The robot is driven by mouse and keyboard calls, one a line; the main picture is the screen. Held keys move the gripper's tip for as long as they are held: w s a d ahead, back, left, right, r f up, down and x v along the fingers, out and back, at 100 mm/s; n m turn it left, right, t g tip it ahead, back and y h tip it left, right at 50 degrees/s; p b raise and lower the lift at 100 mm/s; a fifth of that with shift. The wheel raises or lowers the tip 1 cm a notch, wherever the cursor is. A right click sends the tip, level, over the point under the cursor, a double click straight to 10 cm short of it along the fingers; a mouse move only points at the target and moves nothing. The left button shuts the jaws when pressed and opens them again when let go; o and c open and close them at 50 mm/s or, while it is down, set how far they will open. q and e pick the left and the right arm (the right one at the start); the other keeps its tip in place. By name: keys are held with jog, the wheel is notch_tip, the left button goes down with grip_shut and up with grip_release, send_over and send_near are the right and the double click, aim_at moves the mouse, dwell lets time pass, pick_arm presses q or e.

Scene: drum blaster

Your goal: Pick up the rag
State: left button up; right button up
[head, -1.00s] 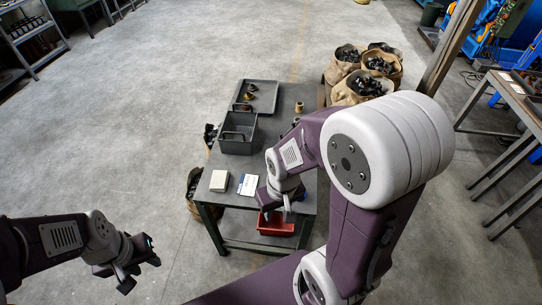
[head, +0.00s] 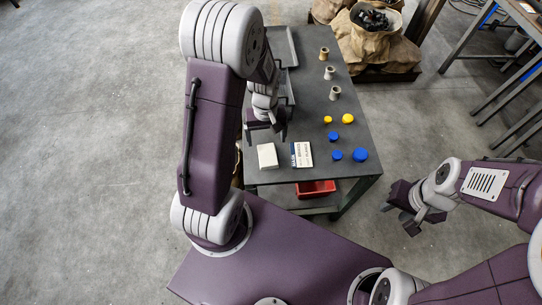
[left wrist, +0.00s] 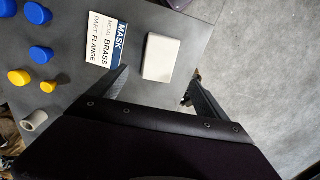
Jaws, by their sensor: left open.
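A small cream-white, folded-looking pad, apparently the rag (head: 267,156), lies flat near the table's front left corner. In the left wrist view the rag (left wrist: 161,58) lies just beyond and between my open fingertips, untouched. My left gripper (head: 266,137) is open and empty, above the table just behind the rag; its fingers also show in the left wrist view (left wrist: 157,82). My right gripper (head: 399,219) is off the table at the right, empty, with its fingers apart.
A printed card (head: 302,154) lies close beside the rag. Several blue caps (head: 360,155), yellow caps (head: 347,118) and spools (head: 334,93) stand along the table's right side. A red bin (head: 317,188) is below the tabletop (head: 310,115). My left arm hides the table's left side.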

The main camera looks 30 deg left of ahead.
aim_at(268, 154)
pick_arm(q)
jog(key=shift+s+d, duration=0.15)
jog(key=shift+d, duration=0.15)
jog(key=f, duration=0.3)
jog(key=shift+s+a+f+b, duration=0.1)
jog(key=shift+a+f+b, duration=0.15)
jog(key=shift+b, duration=0.05)
jog(key=shift+f, duration=0.1)
jog(key=f+b, duration=0.1)
jog(key=f, duration=0.4)
jog(key=shift+d, duration=0.2)
jog(key=c, duration=1.4)
